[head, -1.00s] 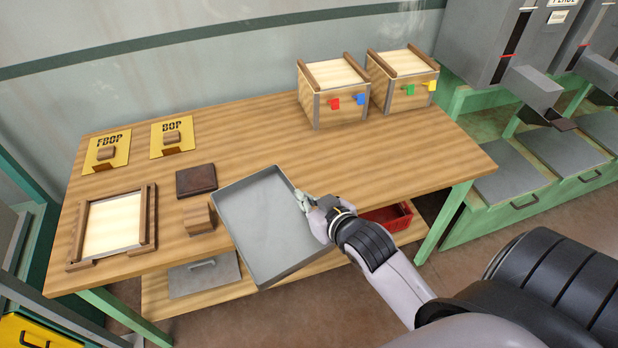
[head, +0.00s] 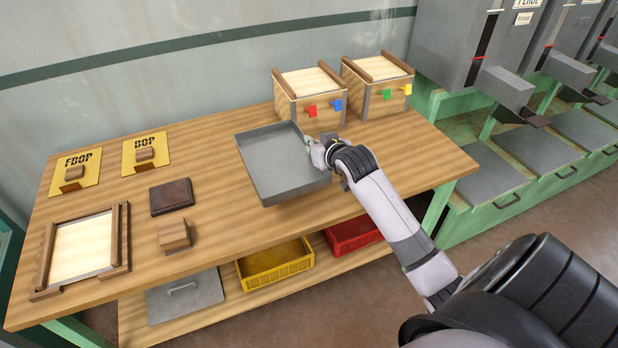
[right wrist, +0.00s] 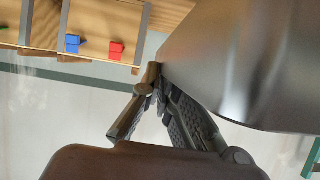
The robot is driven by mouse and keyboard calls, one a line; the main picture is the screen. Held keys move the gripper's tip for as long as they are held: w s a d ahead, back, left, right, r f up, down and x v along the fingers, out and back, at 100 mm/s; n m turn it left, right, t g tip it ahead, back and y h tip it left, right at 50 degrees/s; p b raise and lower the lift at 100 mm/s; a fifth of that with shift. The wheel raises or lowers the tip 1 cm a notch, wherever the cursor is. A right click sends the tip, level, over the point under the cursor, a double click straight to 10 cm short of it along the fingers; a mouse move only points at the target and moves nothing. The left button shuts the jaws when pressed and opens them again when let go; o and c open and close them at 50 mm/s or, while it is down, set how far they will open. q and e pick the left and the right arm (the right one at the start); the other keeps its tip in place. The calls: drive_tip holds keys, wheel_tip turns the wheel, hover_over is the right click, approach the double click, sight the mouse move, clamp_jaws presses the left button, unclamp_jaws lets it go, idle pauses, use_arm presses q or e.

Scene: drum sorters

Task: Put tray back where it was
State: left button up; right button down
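The grey metal tray (head: 282,168) is empty and over the front middle of the wooden table, in front of the two wooden boxes. I cannot tell whether it touches the tabletop. My right gripper (head: 310,145) is shut on the tray's right edge. In the right wrist view the tray (right wrist: 245,60) fills the upper right, and the right gripper's fingers (right wrist: 157,78) close at its rim. My left gripper is in neither view.
Two wooden boxes (head: 312,112) with coloured tabs stand at the table's back right. Yellow signs (head: 76,170), a dark square block (head: 171,196), a wooden block (head: 174,235) and a framed panel (head: 82,248) lie left. Yellow (head: 275,265) and red (head: 352,234) bins sit below. Grey-green machines (head: 470,50) stand right.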

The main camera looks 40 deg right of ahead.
wheel_tip(320, 180, down, 11)
drive_tip(key=shift+f, duration=0.15)
drive_tip(key=c, duration=1.8)
unclamp_jaws()
drive_tip(key=v, duration=1.2)
drive_tip(key=shift+a, duration=0.1)
